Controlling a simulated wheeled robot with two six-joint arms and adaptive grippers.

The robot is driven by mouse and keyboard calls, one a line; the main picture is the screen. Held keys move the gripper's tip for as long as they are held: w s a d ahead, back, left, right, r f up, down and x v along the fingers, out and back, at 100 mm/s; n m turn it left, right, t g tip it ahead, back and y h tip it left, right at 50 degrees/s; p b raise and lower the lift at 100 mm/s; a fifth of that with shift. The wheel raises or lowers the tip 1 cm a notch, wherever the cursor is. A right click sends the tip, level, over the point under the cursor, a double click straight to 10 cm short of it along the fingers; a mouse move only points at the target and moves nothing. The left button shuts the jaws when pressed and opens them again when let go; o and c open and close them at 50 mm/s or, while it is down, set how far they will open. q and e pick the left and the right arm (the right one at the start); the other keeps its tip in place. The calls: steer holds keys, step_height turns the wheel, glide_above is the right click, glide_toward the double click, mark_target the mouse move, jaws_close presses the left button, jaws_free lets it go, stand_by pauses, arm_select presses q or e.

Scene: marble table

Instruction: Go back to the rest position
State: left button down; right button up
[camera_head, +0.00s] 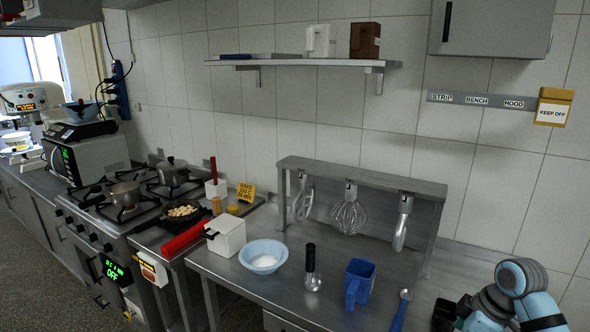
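The blue and grey joints of my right arm fill the lower right corner of the head view, over the steel counter (225,285). A dark part at the left end of this arm may be my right gripper (446,314). Its fingers cannot be made out, so I cannot tell whether it is open or shut or holds anything. My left arm and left gripper do not show in the head view.
On the counter are a white box (226,238), a pale blue bowl (263,257), a black-handled tool (312,270), a blue jug (359,283) and a blue spoon (400,309). A steel rack (365,175) holds hanging mixer tools. A stove (130,215) stands left.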

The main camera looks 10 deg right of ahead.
steer(key=s+a+f+m+h, duration=0.2)
steer(key=s+a+f+m, duration=0.1)
steer(key=s+a+f, duration=0.85)
steer(key=s+a+f+m+t+h, duration=0.15)
steer(key=s+m, duration=0.45)
steer(key=s, duration=0.7)
step_height(320, 180, down, 25)
steer(key=d+g+b, duration=0.1)
steer(key=b, duration=0.4)
arm_select(q)
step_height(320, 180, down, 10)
steer(key=b, duration=0.5)
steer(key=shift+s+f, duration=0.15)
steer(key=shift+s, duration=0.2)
arm_select(e)
steer(key=s+f+g, duration=0.1)
steer(key=s+f, duration=1.4)
steer(key=f, duration=0.3)
steer(key=shift+d, duration=0.4)
steer(key=shift+f+y, duration=0.1)
steer(key=shift+y, duration=0.15)
